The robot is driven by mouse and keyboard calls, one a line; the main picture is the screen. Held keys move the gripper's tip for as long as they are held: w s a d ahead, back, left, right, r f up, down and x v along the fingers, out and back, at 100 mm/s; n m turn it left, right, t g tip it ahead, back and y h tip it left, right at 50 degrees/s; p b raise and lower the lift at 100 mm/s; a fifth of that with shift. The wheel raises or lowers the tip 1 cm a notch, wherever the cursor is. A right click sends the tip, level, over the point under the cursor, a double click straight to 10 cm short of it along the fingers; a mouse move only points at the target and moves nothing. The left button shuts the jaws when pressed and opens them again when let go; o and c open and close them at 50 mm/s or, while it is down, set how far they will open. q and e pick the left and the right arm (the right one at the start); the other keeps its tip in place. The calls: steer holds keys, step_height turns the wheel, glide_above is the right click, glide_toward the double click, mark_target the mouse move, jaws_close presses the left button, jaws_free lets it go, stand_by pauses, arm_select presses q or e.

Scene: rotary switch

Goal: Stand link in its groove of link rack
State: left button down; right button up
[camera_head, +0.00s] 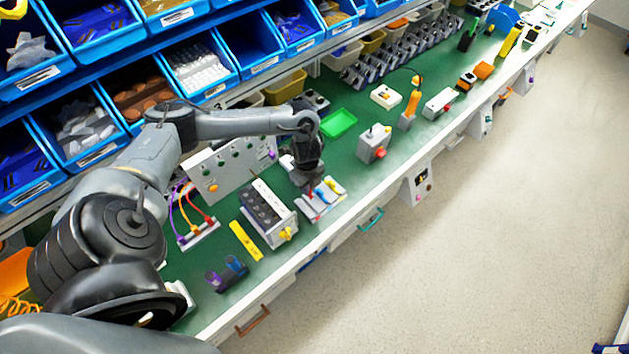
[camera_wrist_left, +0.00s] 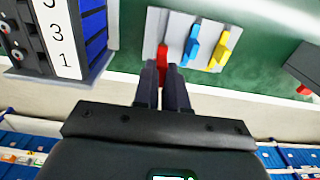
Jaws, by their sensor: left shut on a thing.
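The link rack (camera_head: 316,212) is a light grey plate near the front edge of the green bench. It also shows in the left wrist view (camera_wrist_left: 176,28). A blue link (camera_wrist_left: 192,45) and a yellow link (camera_wrist_left: 219,50) stand at the rack side by side. My left gripper (camera_head: 309,190) points down at the rack's left part. In the left wrist view its fingers (camera_wrist_left: 163,66) are shut on a red link (camera_wrist_left: 162,53), in line with the blue and yellow ones. The fingers hide part of the red link, so I cannot tell whether it is seated in its groove.
A grey block with a numbered strip (camera_head: 268,212) stands just left of the rack. A grey box with a red knob (camera_head: 374,144) is to the right. A green tray (camera_head: 339,123) lies behind. The bench's front edge is close to the rack.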

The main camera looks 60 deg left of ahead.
stand_by(0.4)
arm_select(q)
steer(key=shift+a+r+p, duration=0.1)
steer(key=shift+r+p, duration=0.05)
steer(key=shift+p, duration=0.35)
step_height(320, 180, down, 5)
steer(key=b, duration=0.3)
steer(key=shift+b, duration=0.3)
steer(key=shift+f, duration=0.65)
steer(key=shift+p, duration=0.35)
steer(key=shift+f, duration=0.3)
stand_by(0.5)
steer(key=shift+f+b, duration=0.8)
steer(key=shift+f, duration=0.05)
steer(key=shift+f, duration=0.1)
